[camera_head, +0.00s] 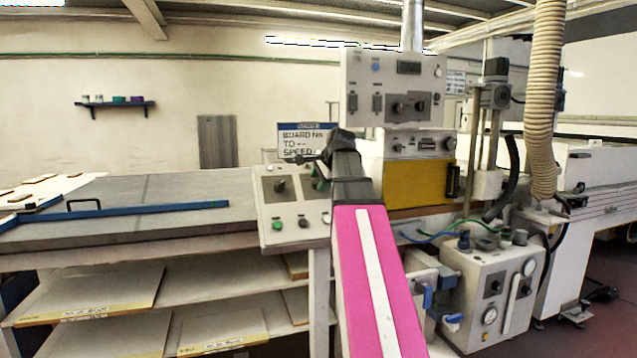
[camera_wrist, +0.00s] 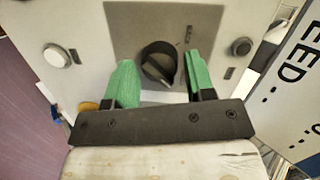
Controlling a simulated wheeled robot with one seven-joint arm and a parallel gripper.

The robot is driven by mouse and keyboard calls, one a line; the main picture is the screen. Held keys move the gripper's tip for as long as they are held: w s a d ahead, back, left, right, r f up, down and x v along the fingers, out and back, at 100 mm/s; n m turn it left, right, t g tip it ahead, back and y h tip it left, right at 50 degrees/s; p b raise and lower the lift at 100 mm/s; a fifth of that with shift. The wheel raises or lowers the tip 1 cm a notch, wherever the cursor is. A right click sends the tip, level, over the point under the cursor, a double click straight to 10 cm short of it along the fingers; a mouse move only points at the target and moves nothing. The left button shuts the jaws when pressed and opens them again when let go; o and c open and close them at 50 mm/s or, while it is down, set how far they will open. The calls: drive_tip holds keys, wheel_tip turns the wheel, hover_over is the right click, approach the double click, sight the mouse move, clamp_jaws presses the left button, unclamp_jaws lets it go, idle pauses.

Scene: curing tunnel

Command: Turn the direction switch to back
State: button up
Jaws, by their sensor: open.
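The direction switch appears to be the black rotary knob (camera_wrist: 158,64) on a dark grey plate, in the middle of the wrist view. Its raised grip is tilted; its markings are too small to read. In the head view the knob (camera_head: 279,186) sits on the sloped control box (camera_head: 265,213). My gripper (camera_wrist: 160,80) is open, its green fingers on either side of the knob with gaps to both. Whether the fingertips reach down to the knob's depth I cannot tell. In the head view my gripper (camera_head: 319,177) is partly hidden behind my wrist.
A pale button (camera_wrist: 57,55) and a dark button (camera_wrist: 242,46) flank the plate. A green button (camera_head: 277,225) and a dark button (camera_head: 303,222) sit on the box's lower part. A blue-white sign (camera_head: 302,140) stands close behind. A grey table (camera_head: 150,205) extends left.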

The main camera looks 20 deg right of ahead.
drive_tip(key=shift+w+a+f, duration=0.1)
drive_tip(key=shift+w+f, duration=0.25)
drive_tip(key=c, duration=0.7)
drive_tip(key=shift+o, duration=0.2)
